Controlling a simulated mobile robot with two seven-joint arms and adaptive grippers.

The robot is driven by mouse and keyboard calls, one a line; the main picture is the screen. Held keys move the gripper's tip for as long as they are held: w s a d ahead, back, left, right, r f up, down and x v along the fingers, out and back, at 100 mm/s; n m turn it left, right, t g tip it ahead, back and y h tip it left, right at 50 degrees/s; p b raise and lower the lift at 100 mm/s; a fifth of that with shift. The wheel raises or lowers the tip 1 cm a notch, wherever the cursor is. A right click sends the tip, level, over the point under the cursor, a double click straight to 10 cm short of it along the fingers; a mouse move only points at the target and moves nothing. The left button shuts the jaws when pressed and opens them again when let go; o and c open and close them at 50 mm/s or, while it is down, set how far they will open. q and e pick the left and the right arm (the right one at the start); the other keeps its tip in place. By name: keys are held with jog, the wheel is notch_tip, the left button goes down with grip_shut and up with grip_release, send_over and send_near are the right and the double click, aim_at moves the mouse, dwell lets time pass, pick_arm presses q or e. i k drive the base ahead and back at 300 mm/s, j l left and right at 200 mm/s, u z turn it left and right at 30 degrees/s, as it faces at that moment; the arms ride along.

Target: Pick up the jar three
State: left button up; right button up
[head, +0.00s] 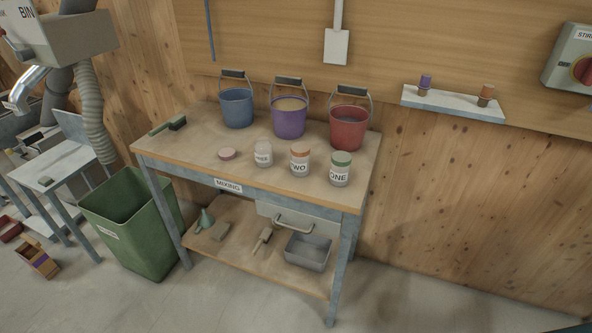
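Three small jars stand in a row near the front edge of the mixing table (190,147). The right jar (340,173) has a green lid and a label reading ONE. The middle jar (300,165) has an orange lid and reads TWO. The left jar (263,157) is pale, with no coloured lid visible; its label is too small to read, so I cannot confirm it is jar three. A pink round disc, perhaps a lid (227,154), lies to its left. Neither of my grippers is in view.
Blue (237,108), purple (289,120) and red (349,131) buckets stand behind the jars. A green-handled brush (170,125) lies at the table's left. A green bin (135,230) stands left of the table. Floor in front is clear.

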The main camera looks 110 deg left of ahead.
aim_at(263, 148)
jog(key=k+l, duration=0.25)
jog(key=l, duration=0.15)
jog(key=k+l, duration=0.3)
jog(key=k+l+u, duration=0.45)
jog(key=l+u, duration=0.15)
jog(key=u, duration=2.4)
jog(key=l, duration=0.7)
jog(key=j, duration=1.3)
